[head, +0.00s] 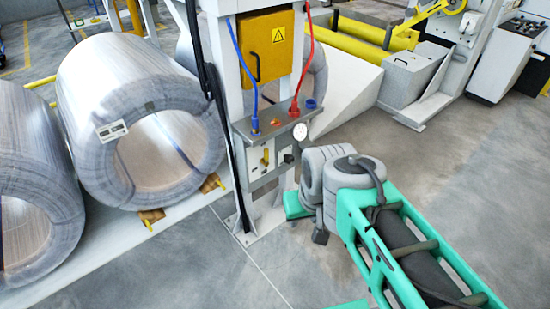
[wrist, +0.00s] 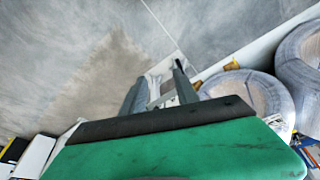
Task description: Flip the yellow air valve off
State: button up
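The yellow air valve (head: 266,156) is a small yellow lever on the pale panel at the front of the white post, below the grey shelf. Its handle appears roughly upright. My gripper (head: 297,205) shows in the head view only as a green body, low and right of the valve and apart from it; its fingers are hidden there. In the wrist view my gripper (wrist: 159,88) has two dark fingers standing apart, with no held object visible between them. I cannot make out the valve in the wrist view.
Large wrapped coils (head: 140,120) lie at left on a white rack. A blue hose (head: 243,65) and a red hose (head: 306,55) drop to the shelf (head: 270,122) above the valve. A round gauge (head: 300,131) sits beside it. The floor at right (head: 455,190) is clear.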

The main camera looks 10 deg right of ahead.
aim_at(265, 156)
jog(key=u, duration=0.55)
jog(key=i, duration=0.75)
jog(key=u, duration=0.3)
